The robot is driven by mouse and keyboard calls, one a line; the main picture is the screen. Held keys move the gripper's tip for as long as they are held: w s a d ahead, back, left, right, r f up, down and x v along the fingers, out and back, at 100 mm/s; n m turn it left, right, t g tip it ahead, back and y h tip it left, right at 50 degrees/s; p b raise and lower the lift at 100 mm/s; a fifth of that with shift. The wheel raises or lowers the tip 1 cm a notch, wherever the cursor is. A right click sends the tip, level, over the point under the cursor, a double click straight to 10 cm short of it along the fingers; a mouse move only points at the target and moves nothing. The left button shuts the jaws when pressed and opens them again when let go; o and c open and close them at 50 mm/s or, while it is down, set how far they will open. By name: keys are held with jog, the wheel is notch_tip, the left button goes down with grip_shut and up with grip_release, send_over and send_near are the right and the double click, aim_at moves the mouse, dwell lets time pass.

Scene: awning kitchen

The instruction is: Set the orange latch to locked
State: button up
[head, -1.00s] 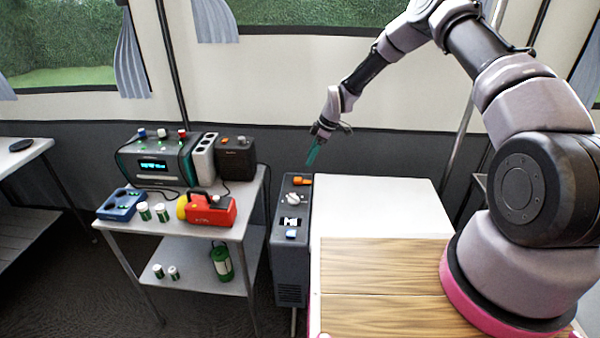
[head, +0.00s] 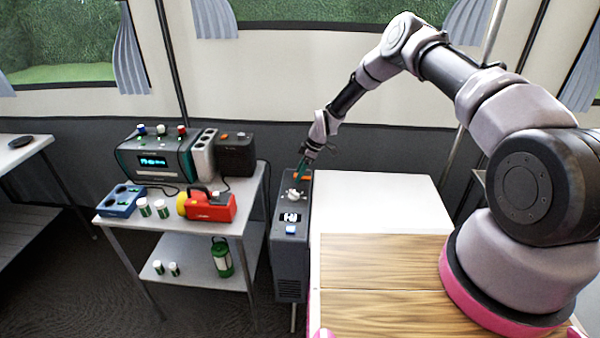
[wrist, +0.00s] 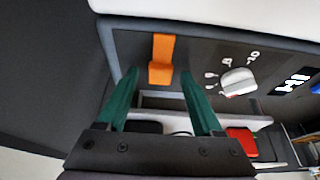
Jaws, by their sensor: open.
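The orange latch (wrist: 161,59) lies on the top panel of a tall dark grey unit (head: 290,262). In the wrist view it lies between the lines of my two green fingers, just past their tips. In the head view only a bit of the latch (head: 305,175) shows, next to my fingers. My gripper (wrist: 158,98) is open and empty, over the latch end of the panel. I cannot tell whether a fingertip touches the panel. No lock marking is readable.
A white knob (wrist: 238,82) with a numbered dial sits beside the latch, with a display (wrist: 292,82) and a blue button (head: 291,230) beyond. A white counter (head: 380,200) adjoins the unit's right. A metal cart (head: 165,225) with devices stands at left, including a red lantern (head: 212,207).

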grip_shut()
dwell(1.3)
